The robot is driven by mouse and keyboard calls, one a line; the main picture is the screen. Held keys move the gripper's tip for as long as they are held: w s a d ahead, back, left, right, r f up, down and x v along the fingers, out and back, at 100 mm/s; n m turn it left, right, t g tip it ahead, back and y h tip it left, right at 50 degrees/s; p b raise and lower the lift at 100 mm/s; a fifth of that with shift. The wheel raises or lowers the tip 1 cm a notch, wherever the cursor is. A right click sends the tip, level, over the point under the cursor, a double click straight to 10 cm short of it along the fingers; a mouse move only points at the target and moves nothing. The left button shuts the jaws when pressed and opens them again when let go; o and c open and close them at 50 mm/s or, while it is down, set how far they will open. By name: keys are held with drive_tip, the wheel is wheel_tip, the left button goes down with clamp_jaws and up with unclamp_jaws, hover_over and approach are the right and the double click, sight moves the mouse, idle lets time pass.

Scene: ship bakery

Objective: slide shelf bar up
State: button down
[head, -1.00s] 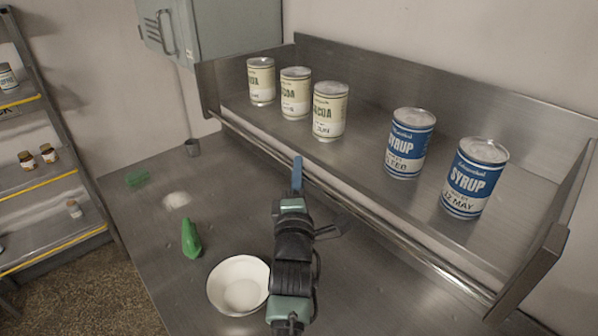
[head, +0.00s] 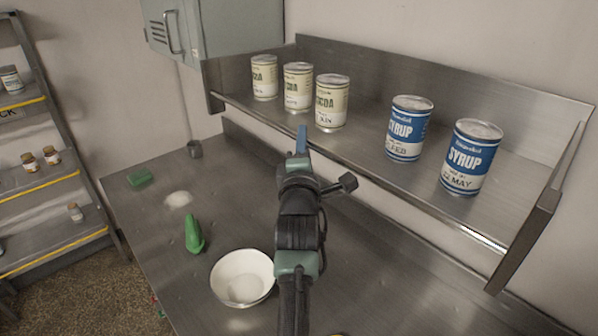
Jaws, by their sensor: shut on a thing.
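The shelf bar (head: 440,214) is a long, thin metal rail along the front of the steel wall shelf (head: 365,150). It now runs close along the shelf's front edge, between the end plates, and is hard to tell from that edge. My gripper (head: 302,142) is at the bar left of its middle, a blue finger pointing up in front of the shelf. It is shut on the bar; the contact itself is mostly hidden by the gripper. Three cream cocoa cans (head: 298,88) and two blue syrup cans (head: 408,128) stand upright on the shelf behind the bar.
A grey cabinet (head: 230,30) hangs at the shelf's left.

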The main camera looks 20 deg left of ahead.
wheel_tip(320, 180, up, 5)
drive_tip(key=shift+f+p, duration=0.2)
drive_tip(key=shift+p, duration=0.3)
drive_tip(key=c, duration=0.8)
unclamp_jaws()
drive_tip(key=shift+f, duration=0.15)
drive_tip(key=shift+f, duration=0.1)
drive_tip(key=shift+s+d+f, duration=0.15)
drive_tip(key=shift+s, duration=0.25)
drive_tip(key=b+v, duration=0.5)
drive_tip(key=v, duration=0.7)
drive_tip(key=shift+s, duration=0.1)
